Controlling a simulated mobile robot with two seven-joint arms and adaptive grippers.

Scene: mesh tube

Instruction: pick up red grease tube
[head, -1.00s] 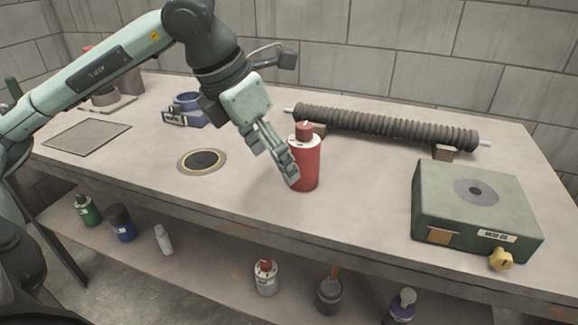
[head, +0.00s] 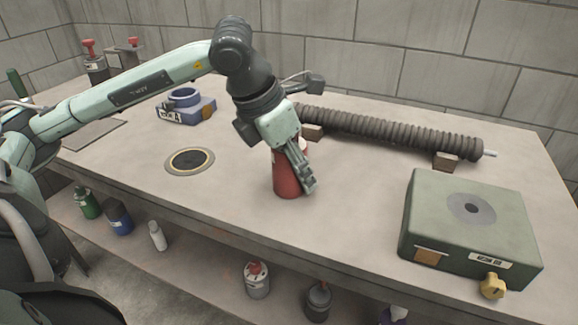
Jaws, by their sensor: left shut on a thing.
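The red grease tube (head: 285,178) stands upright near the front edge of the bench, left of the green box. My left gripper (head: 308,188) reaches down over it from above and is shut on it. The hand and fingers cover the tube's top and right side, so its cap is hidden. The tube's base appears to be at the bench top; I cannot tell whether there is a gap under it. My right gripper is not in view.
A green box (head: 470,226) with a yellow knob stands at right. A ribbed dark hose (head: 390,134) lies on blocks behind the tube. A round dark disc (head: 190,161) and a blue fixture (head: 187,106) are at left. Several bottles stand on the lower shelf.

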